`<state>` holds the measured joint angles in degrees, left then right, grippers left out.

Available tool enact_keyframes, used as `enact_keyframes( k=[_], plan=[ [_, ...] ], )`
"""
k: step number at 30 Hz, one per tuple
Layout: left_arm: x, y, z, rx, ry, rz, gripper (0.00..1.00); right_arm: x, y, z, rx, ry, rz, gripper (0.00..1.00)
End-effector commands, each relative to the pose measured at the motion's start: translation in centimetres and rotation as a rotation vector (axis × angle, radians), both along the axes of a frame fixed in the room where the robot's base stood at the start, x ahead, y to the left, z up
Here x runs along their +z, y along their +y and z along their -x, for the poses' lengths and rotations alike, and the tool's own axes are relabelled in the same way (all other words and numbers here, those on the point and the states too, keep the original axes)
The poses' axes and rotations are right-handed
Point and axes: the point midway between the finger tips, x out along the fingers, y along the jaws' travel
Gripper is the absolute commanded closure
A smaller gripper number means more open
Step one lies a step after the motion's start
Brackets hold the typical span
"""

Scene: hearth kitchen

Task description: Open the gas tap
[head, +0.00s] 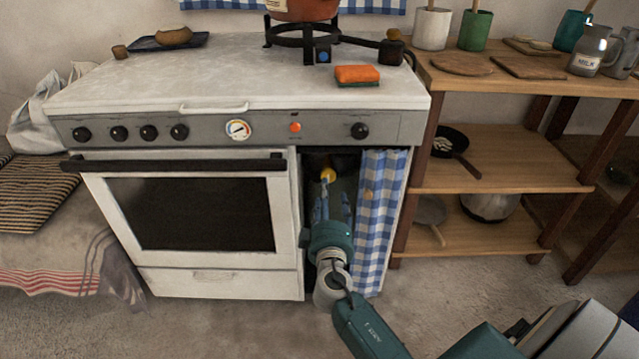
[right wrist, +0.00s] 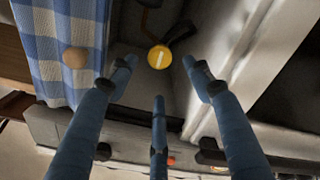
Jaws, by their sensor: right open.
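The gas tap is a round yellow knob with a pale bar across its face. It sits inside the dark open compartment on the stove's right side, in the head view (head: 328,175) and the right wrist view (right wrist: 159,57). My right gripper (head: 322,205) reaches into that compartment from below. In the right wrist view its three blue fingers (right wrist: 159,78) are spread open and empty, with the knob showing between the upper two fingertips. No finger visibly touches the knob. My left gripper is not in view.
A blue checked curtain (head: 378,215) with a round wooden knob hangs right of the compartment. The white stove (head: 200,285) wall borders it on the left. A wooden shelf (head: 500,145) stands further right. An orange sponge (head: 357,74) lies on the stove top.

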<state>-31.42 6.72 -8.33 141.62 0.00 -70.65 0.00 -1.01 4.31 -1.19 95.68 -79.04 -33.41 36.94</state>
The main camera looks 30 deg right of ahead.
Motion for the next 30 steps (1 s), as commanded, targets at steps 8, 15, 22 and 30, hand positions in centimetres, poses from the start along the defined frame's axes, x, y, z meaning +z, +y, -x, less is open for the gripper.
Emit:
enact_keyframes(
  k=[8, 15, 22, 30],
  plan=[
    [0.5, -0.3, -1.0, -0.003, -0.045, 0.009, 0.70, 0.1, -2.9, -4.6, -0.001, 0.000, 0.001, 0.50],
    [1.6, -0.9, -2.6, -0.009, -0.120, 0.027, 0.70, -0.1, -4.5, -7.3, 0.000, 0.002, 0.000, 0.50],
    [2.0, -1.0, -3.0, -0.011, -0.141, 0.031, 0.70, -0.1, -4.8, -7.8, 0.000, 0.002, -0.001, 0.50],
    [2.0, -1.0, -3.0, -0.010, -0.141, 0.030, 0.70, -0.1, -4.8, -7.8, 0.000, 0.002, -0.001, 0.71]
  ],
)
